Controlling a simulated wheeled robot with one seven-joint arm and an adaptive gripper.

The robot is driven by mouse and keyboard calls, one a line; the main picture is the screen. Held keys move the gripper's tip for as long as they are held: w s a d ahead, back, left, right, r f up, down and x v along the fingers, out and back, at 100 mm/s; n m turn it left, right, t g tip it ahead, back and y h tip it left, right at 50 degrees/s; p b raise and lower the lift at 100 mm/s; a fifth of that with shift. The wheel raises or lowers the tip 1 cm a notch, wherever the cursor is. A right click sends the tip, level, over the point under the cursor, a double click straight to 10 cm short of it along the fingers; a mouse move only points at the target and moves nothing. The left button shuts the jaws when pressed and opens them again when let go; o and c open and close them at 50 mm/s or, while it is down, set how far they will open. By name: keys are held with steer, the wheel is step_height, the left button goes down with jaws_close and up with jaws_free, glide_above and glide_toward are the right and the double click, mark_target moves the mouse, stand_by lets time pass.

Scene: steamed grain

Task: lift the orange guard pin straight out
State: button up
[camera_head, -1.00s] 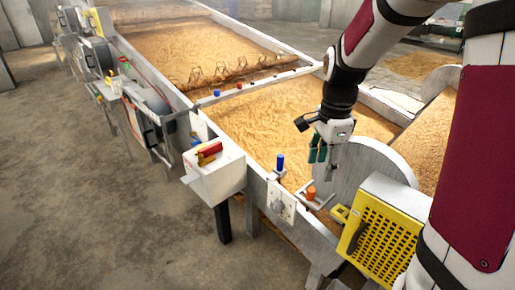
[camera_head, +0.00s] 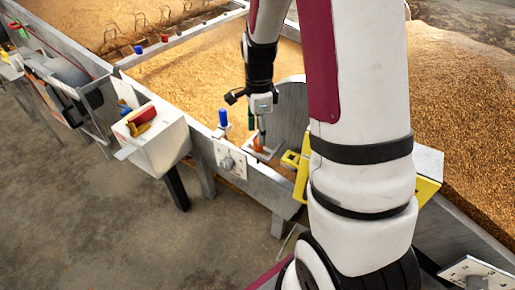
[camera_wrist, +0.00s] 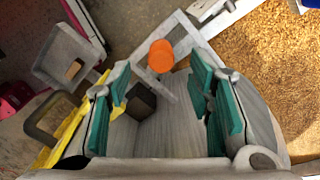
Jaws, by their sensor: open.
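The orange guard pin (camera_head: 258,145) stands upright in a bracket beside the grey metal rim of the grain trough. Its round orange top (camera_wrist: 160,56) shows in the wrist view, at the upper middle. My gripper (camera_head: 257,127) is just above the pin in the head view. I cannot tell the exact height gap, and the pin's lower part is hidden.
A blue-topped pin (camera_head: 223,118) stands left of the orange one. A white box (camera_head: 160,146) with red and yellow parts juts from the trough. A round grey plate (camera_head: 291,108) and a yellow guard (camera_head: 301,172) stand close on the right. Grain (camera_head: 185,75) fills the trough.

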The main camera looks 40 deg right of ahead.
mark_target(258, 152)
step_height(258, 152, down, 5)
steer(key=shift+w+f+b, duration=0.1)
steer(key=shift+f+b, duration=0.05)
steer(key=shift+b, duration=0.5)
jaws_close()
